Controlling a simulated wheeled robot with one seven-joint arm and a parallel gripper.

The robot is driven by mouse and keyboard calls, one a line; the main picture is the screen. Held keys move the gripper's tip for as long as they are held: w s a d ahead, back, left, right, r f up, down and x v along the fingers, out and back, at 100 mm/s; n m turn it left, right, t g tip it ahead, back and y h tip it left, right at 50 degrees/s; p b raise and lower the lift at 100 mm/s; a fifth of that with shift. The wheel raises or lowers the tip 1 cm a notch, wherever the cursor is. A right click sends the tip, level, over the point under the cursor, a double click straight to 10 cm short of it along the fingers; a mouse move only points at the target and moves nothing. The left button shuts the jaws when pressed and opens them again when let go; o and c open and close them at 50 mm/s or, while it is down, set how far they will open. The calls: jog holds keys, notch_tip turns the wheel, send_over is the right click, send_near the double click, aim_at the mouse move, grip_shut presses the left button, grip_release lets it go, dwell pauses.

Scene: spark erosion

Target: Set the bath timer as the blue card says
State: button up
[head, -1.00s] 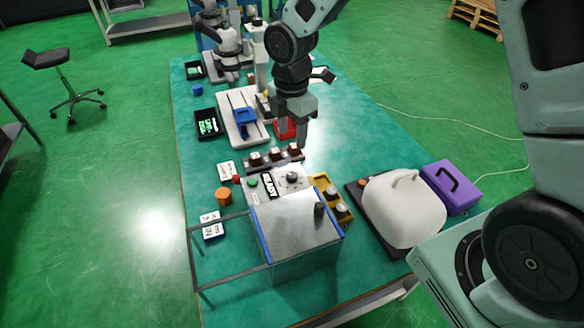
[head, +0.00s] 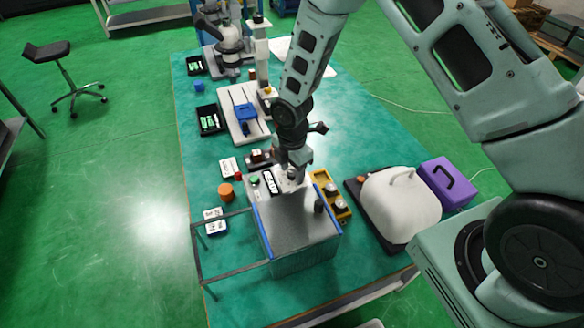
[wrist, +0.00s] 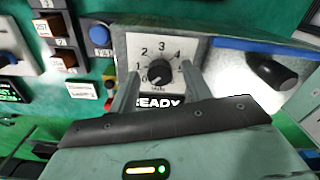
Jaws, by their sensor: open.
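The bath timer is a dark round knob (wrist: 158,73) on a white dial plate (wrist: 140,42) numbered around its rim, on the front of a grey metal box (head: 290,232). Its pointer seems to be toward the low-number end at lower left; I cannot read it surely. My gripper (wrist: 160,84) is open, its fingers on either side of the knob in the wrist view; I cannot tell whether they touch it. In the head view my gripper (head: 290,174) hides most of the dial. A white card with a blue edge (head: 214,221) lies left of the box; its writing is too small to read.
A "READY" sign (wrist: 158,103) sits by the dial. A metal rail frame (head: 231,272) juts left. An orange cylinder (head: 226,192) and another white card (head: 228,167) lie left.

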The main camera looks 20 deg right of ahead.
jog(key=c, duration=1)
